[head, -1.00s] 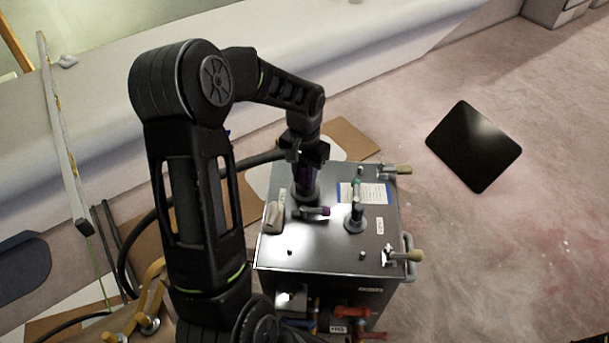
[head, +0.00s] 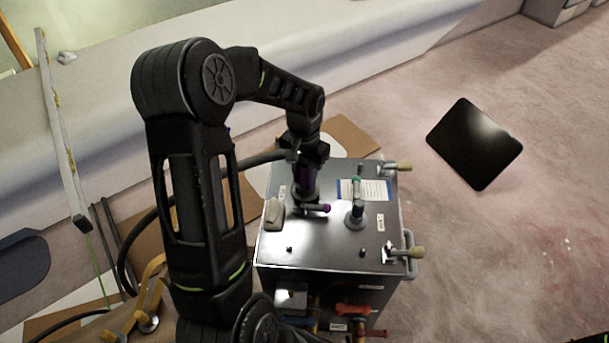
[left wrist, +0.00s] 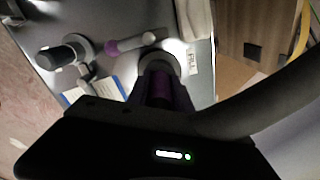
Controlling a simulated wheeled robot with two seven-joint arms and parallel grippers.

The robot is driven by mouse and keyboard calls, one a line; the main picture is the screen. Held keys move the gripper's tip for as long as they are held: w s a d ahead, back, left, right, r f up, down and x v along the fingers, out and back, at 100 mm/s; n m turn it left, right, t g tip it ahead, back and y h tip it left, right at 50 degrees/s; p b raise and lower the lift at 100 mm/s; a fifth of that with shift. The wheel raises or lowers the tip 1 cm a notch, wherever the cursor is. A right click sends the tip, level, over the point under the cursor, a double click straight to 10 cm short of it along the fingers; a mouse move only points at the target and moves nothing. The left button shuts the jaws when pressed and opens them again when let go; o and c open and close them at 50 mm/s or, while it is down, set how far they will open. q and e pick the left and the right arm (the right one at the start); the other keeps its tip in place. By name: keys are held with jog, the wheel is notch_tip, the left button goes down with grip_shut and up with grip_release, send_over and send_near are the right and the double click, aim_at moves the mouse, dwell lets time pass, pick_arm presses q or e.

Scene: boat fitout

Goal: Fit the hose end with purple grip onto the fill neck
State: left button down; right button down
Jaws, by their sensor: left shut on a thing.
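My left gripper (head: 308,150) is shut on the hose end with purple grip (head: 306,178), above the left part of a metal box top. The hose end points down at the fill neck (head: 308,194), a round collar on that top. In the left wrist view the purple grip (left wrist: 158,94) lines up with the pale ring of the neck (left wrist: 165,57). The hose end's lower end is at the collar; I cannot tell whether it is fully seated. A purple-tipped lever or cap (head: 325,208) lies beside the neck. My right gripper is not in view.
A second dark fitting with a teal part (head: 356,212) stands to the right on the metal box (head: 325,248). A beige block (head: 274,213) sits at its left edge. The black hose (head: 262,158) runs left from the gripper. A black panel (head: 474,143) lies on the floor at right.

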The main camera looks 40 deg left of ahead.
pick_arm(q)
jog(key=shift+f, duration=0.1)
jog(key=shift+f+b, duration=0.4)
jog(key=shift+f, duration=0.05)
jog(key=c, duration=1.1)
grip_release()
jog(key=shift+o, duration=0.4)
jog(key=o, duration=0.5)
